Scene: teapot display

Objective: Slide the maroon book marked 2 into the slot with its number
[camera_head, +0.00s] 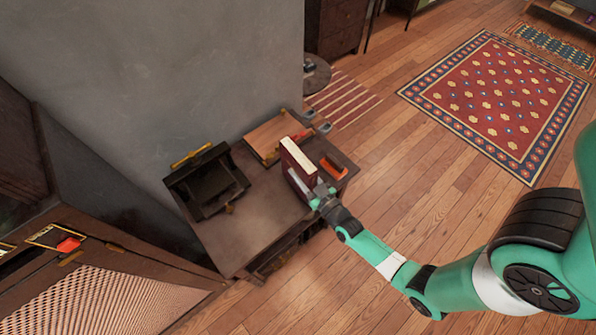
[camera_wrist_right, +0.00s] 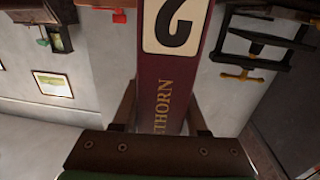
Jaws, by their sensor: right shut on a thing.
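The maroon book (camera_head: 297,162) stands upright above or on the dark wooden table in the head view, its pale page edge facing up. In the right wrist view its maroon spine (camera_wrist_right: 176,90) fills the middle, with gold letters and a cream label bearing a black numeral cut by the top edge. My right gripper (camera_head: 318,193) is shut on the book's near end, one finger on each side of the spine. Whether the book touches the tabletop is hard to tell. I cannot make out a numbered slot in either view. My left gripper is not in view.
The table (camera_head: 240,235) carries a black press-like frame (camera_head: 208,182) on the left, a wooden board (camera_head: 272,136) behind the book and an orange-topped tool (camera_head: 333,167) to its right. A grey wall (camera_head: 180,70) rises behind. A mesh-front cabinet (camera_head: 100,290) stands at lower left.

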